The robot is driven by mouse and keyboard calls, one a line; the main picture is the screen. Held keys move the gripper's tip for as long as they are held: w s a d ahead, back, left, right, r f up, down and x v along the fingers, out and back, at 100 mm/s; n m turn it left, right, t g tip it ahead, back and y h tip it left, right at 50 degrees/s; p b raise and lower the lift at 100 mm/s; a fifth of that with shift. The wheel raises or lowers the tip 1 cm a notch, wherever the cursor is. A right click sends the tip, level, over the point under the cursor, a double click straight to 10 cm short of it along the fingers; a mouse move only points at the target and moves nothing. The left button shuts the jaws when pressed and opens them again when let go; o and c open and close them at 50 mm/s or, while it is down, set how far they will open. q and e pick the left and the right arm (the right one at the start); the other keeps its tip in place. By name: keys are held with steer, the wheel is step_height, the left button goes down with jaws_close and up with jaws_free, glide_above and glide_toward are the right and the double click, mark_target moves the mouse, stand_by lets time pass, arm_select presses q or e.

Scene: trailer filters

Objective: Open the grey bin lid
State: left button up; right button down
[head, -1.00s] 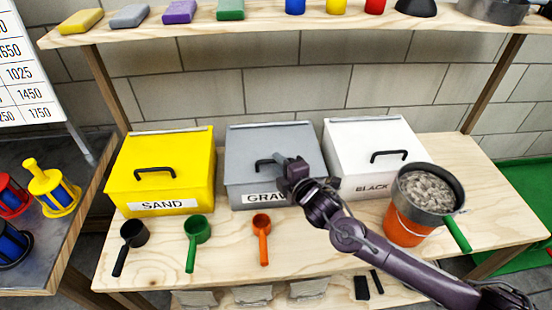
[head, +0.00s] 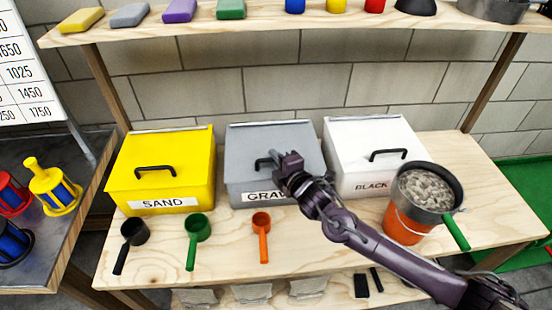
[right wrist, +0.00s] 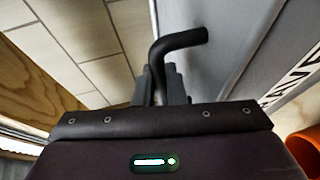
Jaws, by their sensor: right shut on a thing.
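The grey bin (head: 240,185) stands in the middle of the bench between a yellow bin and a white bin. Its lid (head: 285,137) lies closed on top, and its label is partly hidden by my right arm. My right gripper (head: 280,160) is at the lid's dark handle (head: 263,163), with its fingers shut on it. In the right wrist view the black handle (right wrist: 180,42) bends down between the two fingertips (right wrist: 160,80). My left gripper is not in view.
The yellow sand bin (head: 160,180) is on the left and the white bin (head: 365,140) on the right. An orange bucket (head: 403,228) with a gravel-filled sieve stands right of my arm. Black, green and orange scoops (head: 261,225) lie in front. A shelf (head: 260,22) runs above.

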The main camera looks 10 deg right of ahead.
steer(key=shift+r+p, duration=0.45)
steer(key=shift+p, duration=0.15)
steer(key=w+r+m+g+h+p, duration=0.1)
steer(key=w+r+g+p, duration=0.4)
steer(key=r+p, duration=0.5)
steer(key=shift+w+m+p, duration=0.3)
steer(key=shift+p, duration=1.05)
steer(key=shift+f, duration=0.1)
steer(key=c, duration=1.8)
jaws_free()
steer(key=shift+o, duration=0.2)
steer(key=shift+s, duration=0.15)
steer(key=b+v, duration=0.1)
steer(key=v, duration=0.6)
steer(key=shift+r, duration=0.25)
